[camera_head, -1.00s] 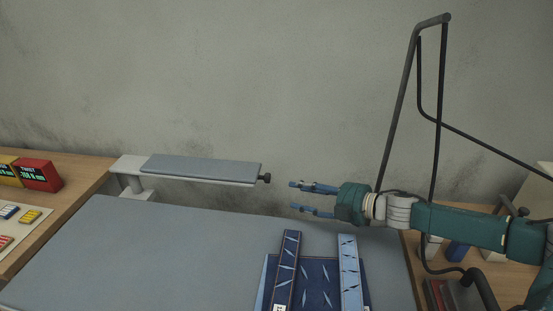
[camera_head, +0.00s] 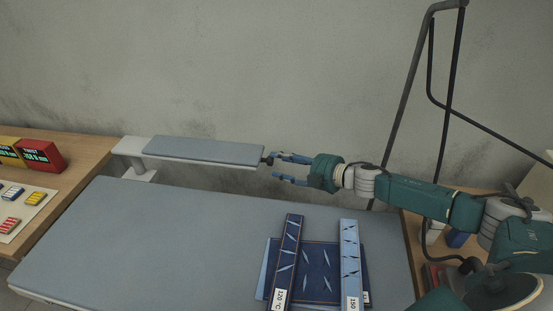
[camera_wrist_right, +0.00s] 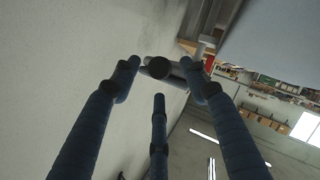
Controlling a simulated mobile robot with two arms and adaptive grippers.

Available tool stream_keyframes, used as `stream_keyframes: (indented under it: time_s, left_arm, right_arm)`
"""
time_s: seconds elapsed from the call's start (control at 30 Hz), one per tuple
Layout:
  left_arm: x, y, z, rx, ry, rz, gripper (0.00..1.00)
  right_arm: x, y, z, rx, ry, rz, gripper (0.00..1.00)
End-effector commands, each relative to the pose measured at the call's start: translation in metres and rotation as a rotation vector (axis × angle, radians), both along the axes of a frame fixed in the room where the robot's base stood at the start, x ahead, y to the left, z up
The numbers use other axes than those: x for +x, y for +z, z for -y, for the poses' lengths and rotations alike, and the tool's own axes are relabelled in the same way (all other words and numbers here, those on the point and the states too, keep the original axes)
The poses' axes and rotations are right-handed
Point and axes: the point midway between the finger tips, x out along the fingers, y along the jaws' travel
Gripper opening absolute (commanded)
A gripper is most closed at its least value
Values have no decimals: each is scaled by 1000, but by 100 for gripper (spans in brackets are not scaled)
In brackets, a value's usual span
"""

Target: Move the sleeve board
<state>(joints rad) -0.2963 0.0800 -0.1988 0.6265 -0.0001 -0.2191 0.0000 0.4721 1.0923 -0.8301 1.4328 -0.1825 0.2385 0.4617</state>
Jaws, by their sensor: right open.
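The sleeve board (camera_head: 205,151) is a long narrow grey padded board on a white arm and post at the back of the ironing table. A dark knob (camera_head: 268,159) sticks out of its right end. My right gripper (camera_head: 276,166) is open, its blue fingers pointing left at the knob, with the upper fingertip beside it. In the right wrist view the knob (camera_wrist_right: 159,67) shows between the spread fingers; whether they touch it I cannot tell. My left gripper is not in view.
The grey ironing table (camera_head: 150,240) fills the middle. A dark blue patterned cloth (camera_head: 318,270) with two strips lies at its front right. A wooden side table (camera_head: 75,150) with a red box (camera_head: 40,155) stands at left. A dark cable stand (camera_head: 410,90) rises behind my right arm.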

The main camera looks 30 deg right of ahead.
Motion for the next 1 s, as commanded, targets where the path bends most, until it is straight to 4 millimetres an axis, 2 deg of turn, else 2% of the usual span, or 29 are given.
stream_keyframes:
  time_s: [0.1,0.2,0.53,0.57,0.7,0.77,0.8,0.87,0.9,0.97,1.0]
  left_arm:
    - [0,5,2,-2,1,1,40]
    - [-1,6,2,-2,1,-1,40]
    - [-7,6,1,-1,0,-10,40]
    - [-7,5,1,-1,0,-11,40]
    - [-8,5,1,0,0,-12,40]
    - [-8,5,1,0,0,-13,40]
    - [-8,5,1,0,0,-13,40]
    - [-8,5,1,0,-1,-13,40]
    - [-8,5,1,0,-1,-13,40]
    - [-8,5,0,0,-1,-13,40]
    - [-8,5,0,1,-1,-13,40]
  right_arm:
    - [14,-2,-7,3,-2,2,44]
    - [20,-5,-10,1,-2,1,44]
    - [23,-8,-11,0,-1,-1,44]
    - [23,-8,-11,0,-1,-1,43]
    - [23,-8,-11,0,-1,-1,15]
    - [23,-8,-11,0,-1,-1,3]
    - [23,-8,-11,0,-1,-1,0]
    - [23,-8,-11,0,-1,-1,0]
    - [23,-8,-11,0,-1,-1,31]
    - [23,-8,-11,0,-1,-1,43]
    - [23,-8,-11,0,-1,-1,44]
